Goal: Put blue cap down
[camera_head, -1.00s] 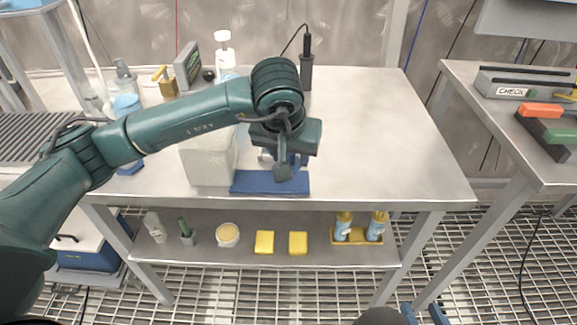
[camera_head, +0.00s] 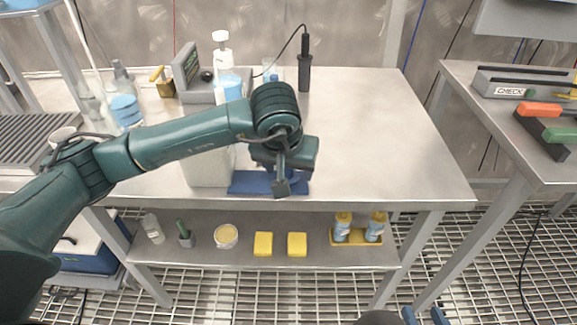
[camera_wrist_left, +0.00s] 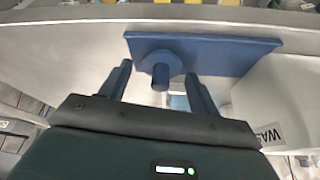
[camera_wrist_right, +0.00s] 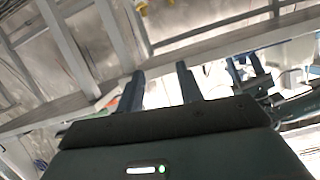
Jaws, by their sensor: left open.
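The blue cap, a round disc with a short peg (camera_wrist_left: 161,76), rests on or against the blue mat (camera_wrist_left: 225,48) in the left wrist view. The mat also shows at the table's front edge in the head view (camera_head: 250,184). My left gripper (camera_wrist_left: 157,84) is open, with one finger on each side of the peg and a gap to each. In the head view the left gripper (camera_head: 282,184) is over the mat and hides the cap. My right gripper (camera_wrist_right: 160,82) is open and empty, away from the mat.
A pale box (camera_head: 208,171) stands directly left of the mat. A pump bottle (camera_head: 226,80), a blue-topped container (camera_head: 126,110) and a dark upright tool (camera_head: 304,70) stand farther back. The steel table (camera_head: 390,140) is bare on the right.

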